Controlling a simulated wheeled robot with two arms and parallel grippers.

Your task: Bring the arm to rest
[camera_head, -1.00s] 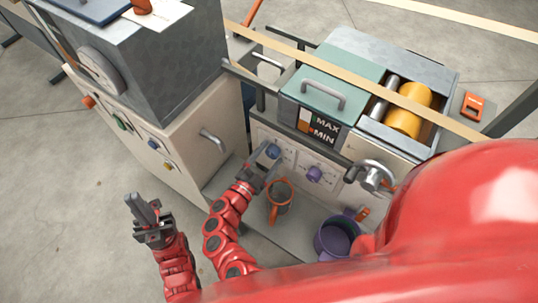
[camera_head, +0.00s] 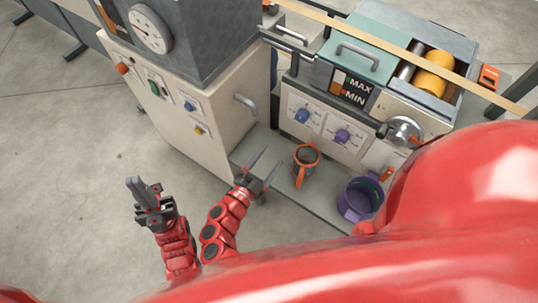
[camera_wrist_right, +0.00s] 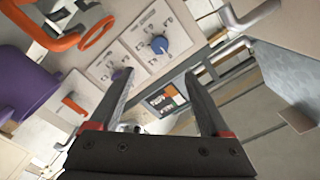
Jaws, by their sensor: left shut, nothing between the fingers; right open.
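My right gripper (camera_head: 271,158) is open and empty in the head view. Its two long fingers are spread over the grey ledge, left of the grey mug, and apart from the machine's front. In the right wrist view its open fingers (camera_wrist_right: 159,73) frame the panel with the blue knob (camera_wrist_right: 159,45), which lies beyond them. The blue knob (camera_head: 302,115) also shows in the head view, uncovered, on the white front panel. My left gripper (camera_head: 134,183) is shut and empty, raised over the bare floor at the left.
A grey mug (camera_head: 306,157) with an orange handle and a purple pot (camera_head: 350,205) stand on the ledge. A purple knob (camera_head: 342,136) and a metal crank (camera_head: 403,131) are on the front. A cabinet with a gauge (camera_head: 152,30) stands left. Floor at left is clear.

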